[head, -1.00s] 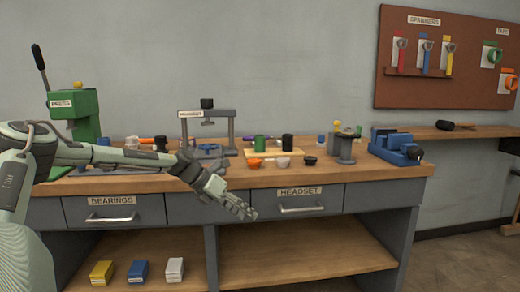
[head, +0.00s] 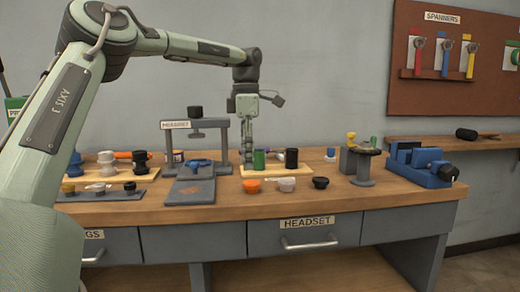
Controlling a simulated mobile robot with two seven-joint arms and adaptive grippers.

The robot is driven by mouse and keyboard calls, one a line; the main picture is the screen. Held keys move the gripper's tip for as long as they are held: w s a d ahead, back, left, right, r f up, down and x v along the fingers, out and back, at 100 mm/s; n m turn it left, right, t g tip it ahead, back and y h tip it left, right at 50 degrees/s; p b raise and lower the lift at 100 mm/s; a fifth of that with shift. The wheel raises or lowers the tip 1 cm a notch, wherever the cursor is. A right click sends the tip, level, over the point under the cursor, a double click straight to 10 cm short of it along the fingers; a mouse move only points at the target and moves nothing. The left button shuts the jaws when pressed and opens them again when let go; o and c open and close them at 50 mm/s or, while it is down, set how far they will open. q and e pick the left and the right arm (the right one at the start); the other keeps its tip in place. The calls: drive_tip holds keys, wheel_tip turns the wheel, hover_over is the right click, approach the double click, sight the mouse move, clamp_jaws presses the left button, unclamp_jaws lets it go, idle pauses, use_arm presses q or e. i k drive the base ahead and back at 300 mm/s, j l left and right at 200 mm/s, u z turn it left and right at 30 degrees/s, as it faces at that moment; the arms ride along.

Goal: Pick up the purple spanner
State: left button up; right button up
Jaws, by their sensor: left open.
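I cannot make out a purple spanner in the head view. The board labelled SPANNERS holds a red spanner (head: 446,58), a blue spanner (head: 470,60) and a yellow one at its right. My right gripper is out of view.
A grey press stand (head: 223,135) is left of my gripper. Orange, white and black cups (head: 287,184) sit in front. A blue vise (head: 422,163) is at the bench's right. A wall shelf (head: 495,144) holds a dark object. The bench's front strip is clear.

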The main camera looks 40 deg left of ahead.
sight(268, 151)
drive_tip(key=i+j, duration=0.7)
drive_tip(key=j, duration=0.25)
drive_tip(key=i+j, duration=0.35)
drive_tip(key=j, duration=0.1)
